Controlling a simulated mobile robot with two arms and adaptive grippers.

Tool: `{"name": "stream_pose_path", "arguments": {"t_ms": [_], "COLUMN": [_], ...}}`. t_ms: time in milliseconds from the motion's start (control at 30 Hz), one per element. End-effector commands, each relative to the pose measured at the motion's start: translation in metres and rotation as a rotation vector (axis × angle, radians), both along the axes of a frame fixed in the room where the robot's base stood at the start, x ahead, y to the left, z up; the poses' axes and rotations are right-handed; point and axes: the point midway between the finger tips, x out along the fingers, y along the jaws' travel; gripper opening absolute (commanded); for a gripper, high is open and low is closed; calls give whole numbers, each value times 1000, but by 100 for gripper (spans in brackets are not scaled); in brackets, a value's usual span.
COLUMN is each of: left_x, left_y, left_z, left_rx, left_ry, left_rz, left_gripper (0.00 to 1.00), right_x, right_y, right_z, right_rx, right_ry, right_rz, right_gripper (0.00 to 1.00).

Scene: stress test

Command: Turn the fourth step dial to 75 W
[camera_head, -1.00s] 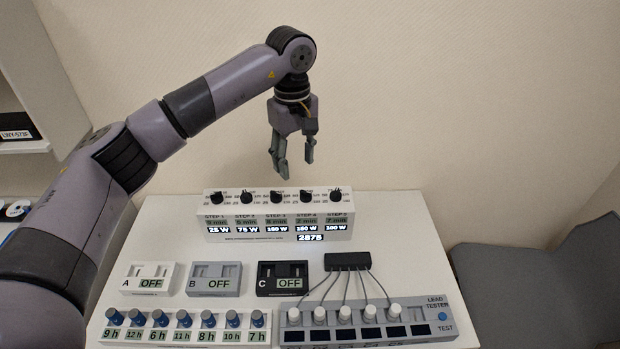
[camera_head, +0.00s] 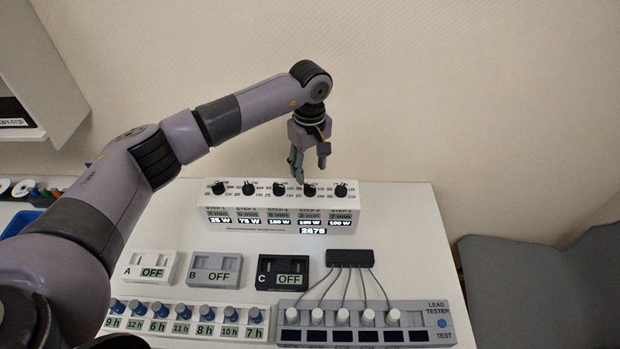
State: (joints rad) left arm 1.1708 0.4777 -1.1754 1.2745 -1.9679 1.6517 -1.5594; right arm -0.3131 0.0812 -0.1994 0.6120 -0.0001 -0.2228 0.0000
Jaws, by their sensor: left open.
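The white step dial box (camera_head: 238,227) stands at the back of the white table with a row of black dials on top. The fourth step dial (camera_head: 310,190) sits second from the right; the display below it reads 150 W. My left gripper (camera_head: 310,176) is open, pointing down, with its fingertips just above and slightly behind the fourth dial. I cannot tell whether the fingers touch it. The fingers partly cover the scale around the dial. My right gripper is not in view.
The third dial (camera_head: 279,188) and fifth dial (camera_head: 341,189) stand close on either side. In front are modules A (camera_head: 151,267), B (camera_head: 214,269) and C (camera_head: 282,272), a black cable block (camera_head: 350,258) and the lead tester (camera_head: 437,322). A grey chair (camera_head: 540,285) is at right.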

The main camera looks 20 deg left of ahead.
Motion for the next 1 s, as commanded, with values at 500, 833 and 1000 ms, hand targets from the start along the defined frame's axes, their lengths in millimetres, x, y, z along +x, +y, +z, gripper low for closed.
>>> {"name": "stream_pose_path", "arguments": {"t_ms": [500, 833, 1000], "left_x": [0, 0, 0], "left_y": [0, 0, 0], "left_z": [-69, -70, -70], "left_rx": [1, 1, 1], "left_ry": [0, -1, -1], "left_rz": [0, -1, -1], "left_gripper": [47, 43, 32], "right_x": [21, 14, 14], "right_y": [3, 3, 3], "right_z": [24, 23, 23], "right_rx": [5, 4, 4], "right_ry": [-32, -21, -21], "right_rz": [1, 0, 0], "right_gripper": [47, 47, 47]}}
